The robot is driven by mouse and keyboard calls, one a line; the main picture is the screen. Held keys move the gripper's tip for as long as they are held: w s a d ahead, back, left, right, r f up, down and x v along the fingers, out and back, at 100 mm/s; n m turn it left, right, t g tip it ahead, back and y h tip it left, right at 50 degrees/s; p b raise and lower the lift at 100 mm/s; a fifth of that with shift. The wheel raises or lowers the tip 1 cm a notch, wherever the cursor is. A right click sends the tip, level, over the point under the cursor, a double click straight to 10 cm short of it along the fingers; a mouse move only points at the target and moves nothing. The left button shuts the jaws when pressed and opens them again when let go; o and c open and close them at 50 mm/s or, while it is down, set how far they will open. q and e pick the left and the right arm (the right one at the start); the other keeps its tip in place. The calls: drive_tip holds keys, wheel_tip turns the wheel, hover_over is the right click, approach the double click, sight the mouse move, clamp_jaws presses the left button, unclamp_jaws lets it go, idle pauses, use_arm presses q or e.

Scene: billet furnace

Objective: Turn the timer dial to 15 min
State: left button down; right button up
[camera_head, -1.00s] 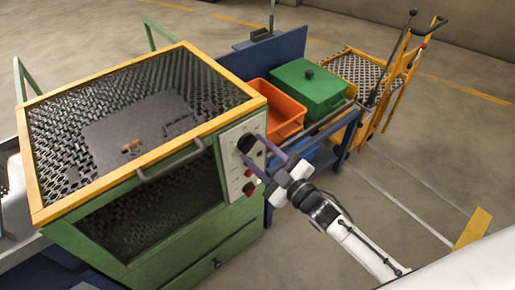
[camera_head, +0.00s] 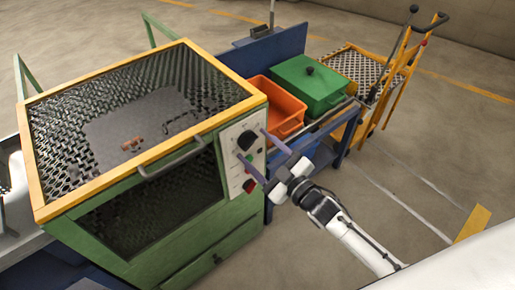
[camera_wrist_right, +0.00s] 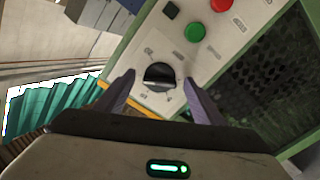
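The timer dial (camera_head: 246,140) is a black knob on the white control panel (camera_head: 232,131) at the right side of the green furnace. In the right wrist view the dial (camera_wrist_right: 160,76) sits between the spread fingers of my right gripper (camera_wrist_right: 160,88), with a gap on each side. The small dial marks are too blurred to read. In the head view my right gripper (camera_head: 253,155) is open in front of the panel, its fingers apart near the dial. My left gripper is not in view.
A green button (camera_wrist_right: 194,32) and a red button (camera_wrist_right: 220,5) are beside the dial on the panel. The furnace's door handle (camera_head: 172,160) juts out to the left. An orange bin (camera_head: 285,108) and a green lidded box (camera_head: 312,88) stand behind.

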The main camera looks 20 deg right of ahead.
drive_tip(key=v, duration=1)
drive_tip(key=shift+s, duration=0.15)
drive_tip(key=s+a+f+m+g+h, duration=0.1)
drive_tip(key=s+f+m+g, duration=0.3)
drive_tip(key=s+f, duration=0.4)
drive_tip(key=s+a+f+m+g+h, duration=0.2)
drive_tip(key=s+f+m+g, duration=0.2)
drive_tip(key=s+f, duration=0.4)
drive_tip(key=shift+a+f+g+h, duration=0.3)
drive_tip(key=shift+f+h, duration=0.1)
drive_tip(key=shift+f, duration=0.2)
drive_tip(key=shift+c, duration=0.5)
